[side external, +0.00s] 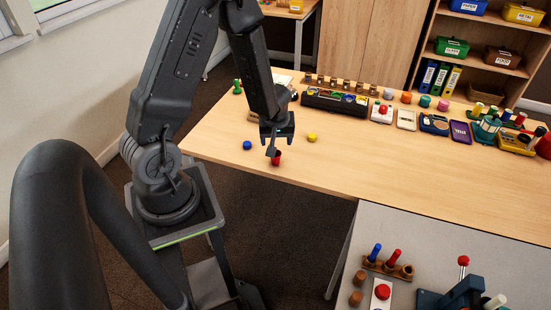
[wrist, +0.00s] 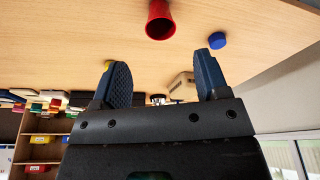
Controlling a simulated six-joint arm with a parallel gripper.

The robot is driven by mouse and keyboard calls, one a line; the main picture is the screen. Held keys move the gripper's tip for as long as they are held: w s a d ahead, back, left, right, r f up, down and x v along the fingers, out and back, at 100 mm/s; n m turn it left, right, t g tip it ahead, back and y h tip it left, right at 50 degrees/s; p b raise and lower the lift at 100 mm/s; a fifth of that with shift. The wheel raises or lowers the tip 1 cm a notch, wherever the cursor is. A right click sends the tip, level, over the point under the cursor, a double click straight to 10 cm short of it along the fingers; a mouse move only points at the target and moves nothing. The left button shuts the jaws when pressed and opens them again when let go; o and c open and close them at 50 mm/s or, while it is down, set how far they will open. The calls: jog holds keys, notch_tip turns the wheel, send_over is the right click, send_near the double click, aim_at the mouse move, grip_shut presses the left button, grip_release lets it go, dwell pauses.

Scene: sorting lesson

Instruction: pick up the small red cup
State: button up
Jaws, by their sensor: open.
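The small red cup (side external: 276,158) stands on the wooden table near its front edge in the side view. In the wrist view the red cup (wrist: 159,20) shows at the top, beyond the fingertips and between their lines. My gripper (side external: 272,146) is just above the cup, pointing down, and partly overlaps it in the side view. In the wrist view my gripper (wrist: 164,62) has its two fingers apart with nothing between them. I cannot tell whether a finger touches the cup.
A blue piece (side external: 247,145) lies left of the cup and a yellow piece (side external: 312,137) lies right of it. A black tray (side external: 335,103) with coloured pieces stands behind. A grey table (side external: 430,225) stands in front.

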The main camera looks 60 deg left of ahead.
jog(key=shift+d+x, duration=0.15)
jog(key=shift+x, duration=2.15)
jog(key=shift+d+x, duration=0.15)
jog(key=shift+x, duration=2.15)
jog(key=shift+s+f, duration=0.1)
jog(key=shift+s, duration=0.1)
jog(key=shift+c, duration=0.3)
jog(key=c, duration=1)
